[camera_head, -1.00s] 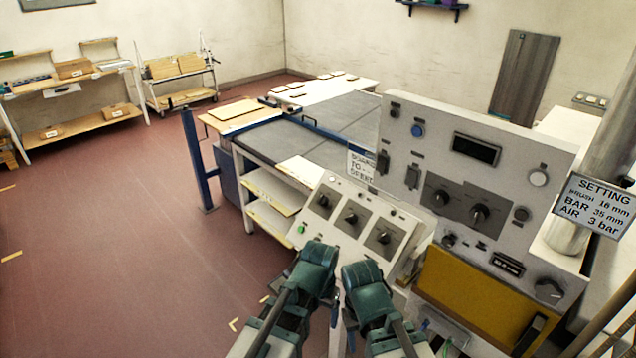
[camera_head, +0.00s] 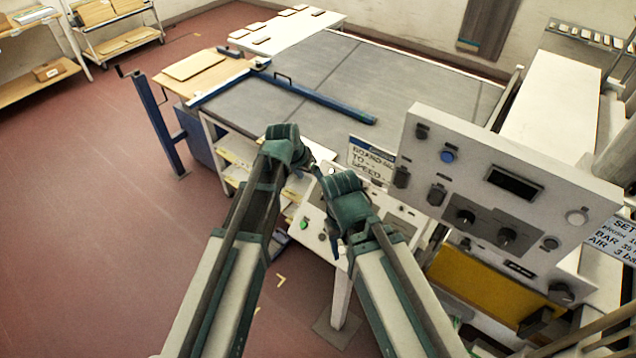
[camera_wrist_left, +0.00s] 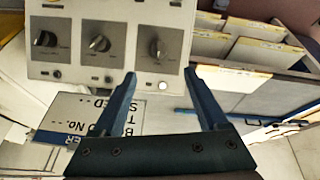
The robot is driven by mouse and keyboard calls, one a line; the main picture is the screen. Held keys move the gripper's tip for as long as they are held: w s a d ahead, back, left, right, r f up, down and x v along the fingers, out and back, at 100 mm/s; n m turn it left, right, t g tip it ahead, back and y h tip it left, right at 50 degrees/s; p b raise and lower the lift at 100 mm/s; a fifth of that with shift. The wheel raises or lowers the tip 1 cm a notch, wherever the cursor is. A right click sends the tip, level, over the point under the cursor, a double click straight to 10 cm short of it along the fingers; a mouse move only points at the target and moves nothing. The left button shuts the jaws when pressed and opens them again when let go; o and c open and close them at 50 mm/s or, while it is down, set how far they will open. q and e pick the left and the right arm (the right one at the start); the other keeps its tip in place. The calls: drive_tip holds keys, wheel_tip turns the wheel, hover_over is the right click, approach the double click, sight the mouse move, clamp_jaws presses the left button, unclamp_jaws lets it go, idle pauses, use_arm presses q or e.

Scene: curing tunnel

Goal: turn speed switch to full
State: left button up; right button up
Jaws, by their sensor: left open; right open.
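A white sloping panel (camera_head: 308,212) with a green button stands below my grippers in the head view; my arms hide much of it. The left wrist view shows the panel (camera_wrist_left: 75,12) with three dark rotary knobs: one at left (camera_wrist_left: 45,39), one in the middle (camera_wrist_left: 99,43), one at right (camera_wrist_left: 157,48). Their labels are too small to read, so I cannot tell which is the speed switch. My left gripper (camera_head: 303,165) is open and empty, its fingers (camera_wrist_left: 160,82) pointing toward the right knob, apparently apart from it. My right gripper (camera_head: 325,180) is open beside it.
A taller grey console (camera_head: 465,150) with a display, more knobs and switches stands at right. A board sign (camera_head: 368,160) stands behind the sloping panel. A grey conveyor table (camera_head: 350,75) with a blue bar (camera_head: 320,98) lies beyond. The red floor at left is clear.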

sight(322, 194)
use_arm(q)
drive_tip(key=b+x, duration=1.2)
drive_tip(key=x, duration=0.2)
drive_tip(key=shift+s+d+b, duration=0.2)
drive_tip(key=shift+b, duration=0.2)
drive_tip(key=shift+r, duration=0.1)
clamp_jaws()
